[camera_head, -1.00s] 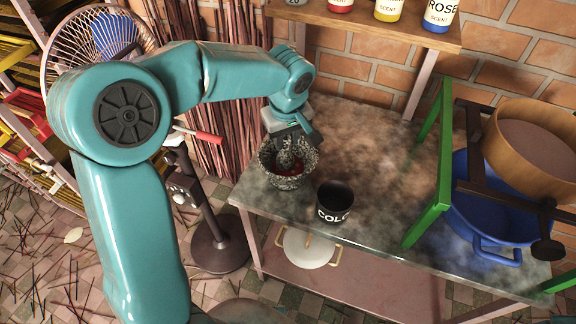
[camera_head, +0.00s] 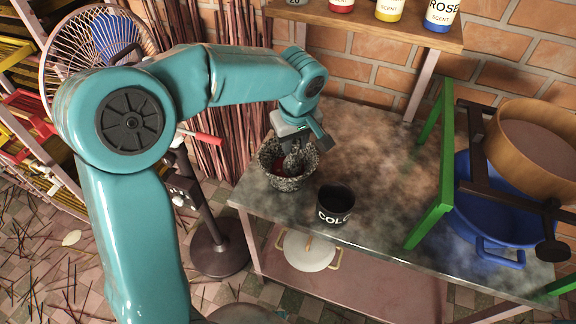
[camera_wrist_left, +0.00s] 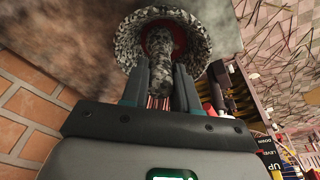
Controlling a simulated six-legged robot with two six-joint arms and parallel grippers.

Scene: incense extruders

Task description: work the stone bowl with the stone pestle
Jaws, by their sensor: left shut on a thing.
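The speckled grey stone bowl (camera_head: 287,181) stands on the left end of the table, with dark red matter inside. It also shows in the left wrist view (camera_wrist_left: 128,40). My left gripper (camera_head: 296,143) is above the bowl, shut on the speckled stone pestle (camera_head: 293,160). In the left wrist view the pestle (camera_wrist_left: 160,72) lies between the two fingers and its far end reaches into the bowl. Whether the pestle touches the bowl's inside cannot be told. My right gripper is not in view.
A black cup (camera_head: 335,204) with white lettering stands right of the bowl. A green frame (camera_head: 432,190), a blue pot (camera_head: 490,215) and a wooden sieve (camera_head: 535,150) fill the table's right end. Scent bottles line the shelf (camera_head: 375,35) above. The dusty table middle (camera_head: 385,160) is clear.

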